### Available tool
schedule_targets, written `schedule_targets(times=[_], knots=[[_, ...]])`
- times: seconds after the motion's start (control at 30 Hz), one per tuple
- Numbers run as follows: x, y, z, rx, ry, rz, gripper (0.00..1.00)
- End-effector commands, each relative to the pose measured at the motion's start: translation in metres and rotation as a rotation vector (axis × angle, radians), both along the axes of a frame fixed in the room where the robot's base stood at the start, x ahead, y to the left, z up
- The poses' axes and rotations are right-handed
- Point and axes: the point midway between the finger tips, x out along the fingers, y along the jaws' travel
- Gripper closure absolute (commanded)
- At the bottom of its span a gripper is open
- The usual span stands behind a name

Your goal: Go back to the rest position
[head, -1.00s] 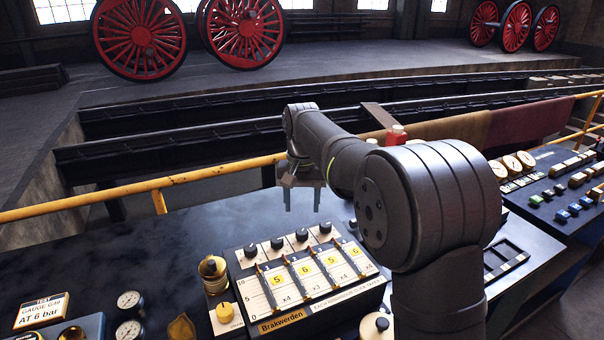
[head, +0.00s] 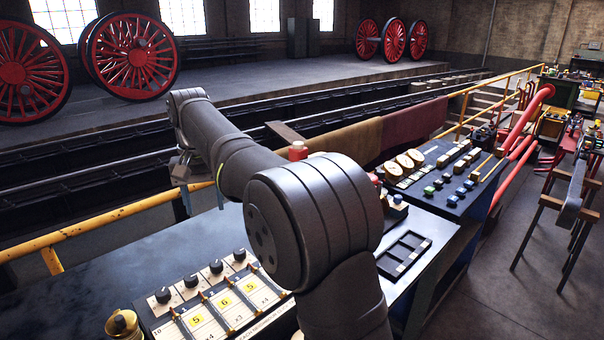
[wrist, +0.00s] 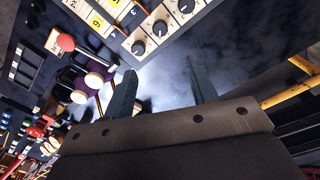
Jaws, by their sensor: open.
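My gripper (head: 201,203) is at the left of the head view, above the far edge of the dark bench (head: 70,308). In the wrist view its two fingers (wrist: 157,90) are spread apart, with only the blurred bench top showing between them. My arm reaches across the middle of the head view and hides part of the bench. The slider panel (head: 215,305) with black knobs and yellow number tags stands on the bench below my arm. It also shows at the top of the wrist view (wrist: 150,22). The gripper is apart from it.
A yellow railing (head: 120,212) runs behind the bench, with brown and dark red cloths (head: 412,125) over it. To the right are a slotted black tray (head: 404,255), a console with gauges and buttons (head: 450,180), and red pipes (head: 520,130). Red wheels (head: 133,55) stand far back.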

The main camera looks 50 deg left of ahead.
Motion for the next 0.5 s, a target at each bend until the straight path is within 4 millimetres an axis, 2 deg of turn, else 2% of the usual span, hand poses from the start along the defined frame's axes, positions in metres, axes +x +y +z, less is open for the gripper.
schedule_targets(times=[0.27,0.37,0.5], knots=[[0.000,0.000,-0.003,-0.001,0.000,0.000,0.48],[0.000,0.000,-0.012,-0.001,0.000,0.000,0.48],[0.000,0.000,-0.035,-0.004,0.001,0.000,0.48]])
